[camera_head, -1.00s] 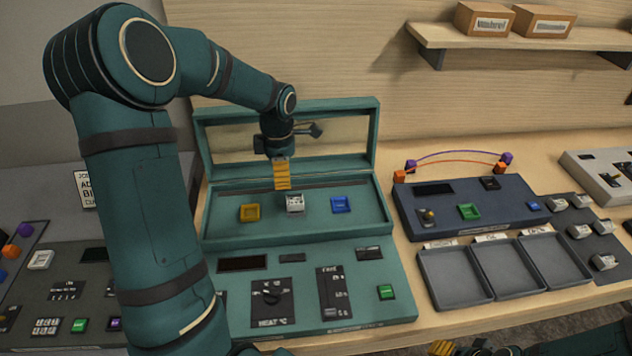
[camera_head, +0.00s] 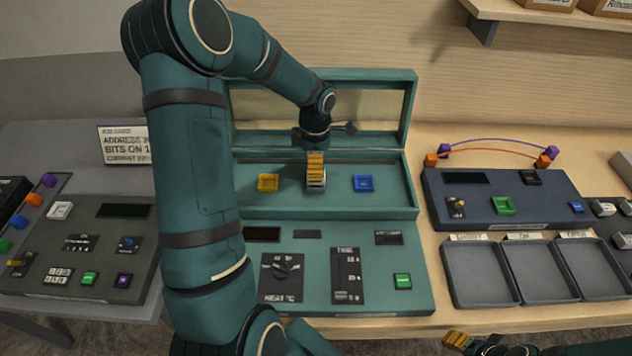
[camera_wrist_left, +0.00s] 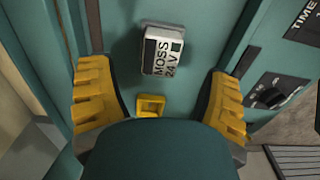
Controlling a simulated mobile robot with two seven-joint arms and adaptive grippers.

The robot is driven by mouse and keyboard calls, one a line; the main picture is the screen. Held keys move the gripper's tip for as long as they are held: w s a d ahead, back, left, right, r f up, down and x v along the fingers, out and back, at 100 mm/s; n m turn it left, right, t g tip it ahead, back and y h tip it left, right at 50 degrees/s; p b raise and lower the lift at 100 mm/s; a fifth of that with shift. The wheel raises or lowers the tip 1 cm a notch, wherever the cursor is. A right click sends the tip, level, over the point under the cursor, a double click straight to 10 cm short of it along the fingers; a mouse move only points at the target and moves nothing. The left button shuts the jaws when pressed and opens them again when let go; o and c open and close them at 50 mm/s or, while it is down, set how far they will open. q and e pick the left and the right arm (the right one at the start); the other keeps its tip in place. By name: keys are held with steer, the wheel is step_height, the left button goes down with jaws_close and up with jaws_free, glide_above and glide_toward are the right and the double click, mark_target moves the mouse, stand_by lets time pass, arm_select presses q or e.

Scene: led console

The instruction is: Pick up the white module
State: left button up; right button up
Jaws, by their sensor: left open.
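The white module (camera_head: 316,184) sits in the open teal console (camera_head: 390,202), between a yellow square piece and a blue one. In the left wrist view the white module (camera_wrist_left: 162,51) shows a label reading "MOSS 24 V". My left gripper (camera_head: 315,166) points down just above it, and its yellow fingers hide part of the module in the head view. In the left wrist view my left gripper (camera_wrist_left: 160,82) is open, its fingers spread wide apart with nothing between them touched. My right gripper (camera_head: 457,339) shows only partly at the bottom edge.
The yellow square (camera_head: 268,183) and blue square (camera_head: 363,183) flank the module closely. The console's raised lid (camera_head: 411,110) stands behind. A dark blue console (camera_head: 505,190) with arched wires and grey trays (camera_head: 482,275) lie to the right. A grey console (camera_head: 100,255) is at left.

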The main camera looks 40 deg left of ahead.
arm_select(q)
step_height(320, 180, down, 4)
steer(key=shift+f+b, duration=0.15)
steer(key=shift+b, duration=0.45)
steer(key=shift+d, duration=0.1)
steer(key=c, duration=1.3)
